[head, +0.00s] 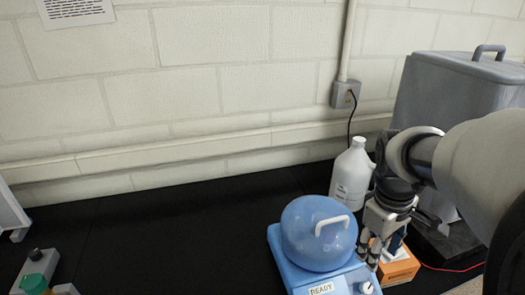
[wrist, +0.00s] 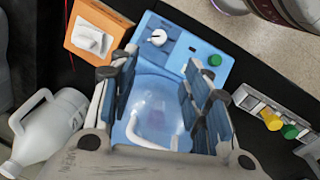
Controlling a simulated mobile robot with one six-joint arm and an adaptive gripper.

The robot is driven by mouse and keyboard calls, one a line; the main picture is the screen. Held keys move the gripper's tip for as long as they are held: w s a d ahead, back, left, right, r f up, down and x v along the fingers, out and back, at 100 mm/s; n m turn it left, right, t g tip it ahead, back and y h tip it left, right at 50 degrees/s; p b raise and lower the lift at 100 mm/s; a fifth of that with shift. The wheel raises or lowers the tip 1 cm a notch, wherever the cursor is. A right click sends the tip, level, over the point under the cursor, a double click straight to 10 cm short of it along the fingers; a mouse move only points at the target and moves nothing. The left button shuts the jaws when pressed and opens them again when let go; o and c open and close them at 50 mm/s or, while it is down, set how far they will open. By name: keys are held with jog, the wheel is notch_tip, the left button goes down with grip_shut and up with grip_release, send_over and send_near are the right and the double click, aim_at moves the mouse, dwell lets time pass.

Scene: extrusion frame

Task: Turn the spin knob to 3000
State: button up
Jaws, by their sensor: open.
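A blue machine with a domed lid (head: 316,235) stands on the black bench at the lower middle of the head view, with a READY label on its front. Its white knob (head: 367,287) is at the bottom edge of the head view. In the wrist view the white knob (wrist: 158,37) sits on the blue panel beyond the fingertips, with a dark pointer mark; no scale numbers are legible. A green button (wrist: 214,60) is on the same panel. My gripper (wrist: 160,75) is open and empty, its fingers spread above the lid, apart from the knob. It also shows in the head view (head: 368,256).
An orange box (head: 400,265) stands right beside the machine. A white jug (head: 352,175) is behind it, near a wall outlet (head: 345,95). A large grey box (head: 460,90) fills the right. Another device with a green button (head: 34,284) is at lower left; the bench between is clear.

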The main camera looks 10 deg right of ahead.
aim_at(368, 288)
jog(key=f+b, duration=0.2)
jog(key=f, duration=0.3)
jog(key=d+f+b, duration=0.1)
jog(key=f+b, duration=0.1)
jog(key=f, duration=0.4)
jog(key=d+f+b, duration=0.1)
jog(key=f, duration=0.4)
jog(key=shift+w+d+f+b, duration=0.25)
jog(key=shift+w+b, duration=0.05)
jog(key=shift+b, duration=0.1)
grip_shut()
